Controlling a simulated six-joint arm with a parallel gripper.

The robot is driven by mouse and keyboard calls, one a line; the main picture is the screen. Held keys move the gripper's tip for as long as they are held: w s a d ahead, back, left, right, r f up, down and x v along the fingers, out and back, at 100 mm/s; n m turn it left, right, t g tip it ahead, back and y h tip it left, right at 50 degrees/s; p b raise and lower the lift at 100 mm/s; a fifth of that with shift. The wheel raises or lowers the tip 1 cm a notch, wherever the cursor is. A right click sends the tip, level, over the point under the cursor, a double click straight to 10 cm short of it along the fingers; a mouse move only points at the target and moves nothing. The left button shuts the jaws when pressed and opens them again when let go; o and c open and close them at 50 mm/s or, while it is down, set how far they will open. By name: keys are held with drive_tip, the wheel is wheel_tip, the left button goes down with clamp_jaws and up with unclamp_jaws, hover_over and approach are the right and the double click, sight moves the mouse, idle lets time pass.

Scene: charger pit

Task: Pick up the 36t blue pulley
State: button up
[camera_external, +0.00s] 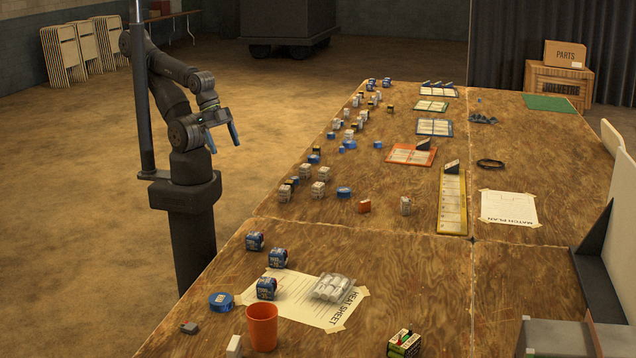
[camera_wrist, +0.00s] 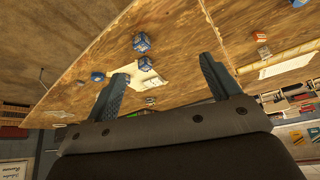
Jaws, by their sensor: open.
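Several small blue pieces lie on the wooden table (camera_external: 400,270), among them a round blue piece (camera_external: 344,192), another (camera_external: 314,159) and one farther back (camera_external: 377,144). They are too small to tell which is the 36t pulley. A larger flat blue disc (camera_external: 221,301) lies near the front left edge. My gripper (camera_external: 222,137) is open and empty, raised off the left side of the table and apart from all these pieces. In the wrist view my gripper (camera_wrist: 165,70) shows two spread fingers, with a small blue piece (camera_wrist: 297,3) at the top right edge.
Blue-and-white boxes (camera_external: 254,241), an orange cup (camera_external: 262,327) and a taped sheet (camera_external: 300,312) occupy the front. Many small grey parts (camera_external: 318,188) crowd the left edge. An orange tray (camera_external: 411,155) and yellow tray (camera_external: 452,202) stand right. The table's middle has clear patches.

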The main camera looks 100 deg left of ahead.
drive_tip(key=shift+r, duration=0.1)
drive_tip(key=w+d+r+m+g, duration=0.1)
drive_tip(key=w+d+r+m, duration=0.3)
drive_tip(key=w+d, duration=0.45)
drive_tip(key=m+g, duration=0.3)
drive_tip(key=m, duration=0.4)
hover_over(221, 298)
drive_tip(key=s+a, duration=0.1)
drive_tip(key=a, duration=0.4)
drive_tip(key=s+a+f+x, duration=0.1)
drive_tip(key=a+x, duration=0.1)
drive_tip(key=x, duration=1)
drive_tip(key=shift+h, duration=0.5)
drive_tip(key=x, duration=1.6)
drive_tip(key=shift+s+f, duration=0.3)
drive_tip(key=shift+f, duration=0.05)
drive_tip(key=shift+c, duration=0.2)
drive_tip(key=c, duration=1.1)
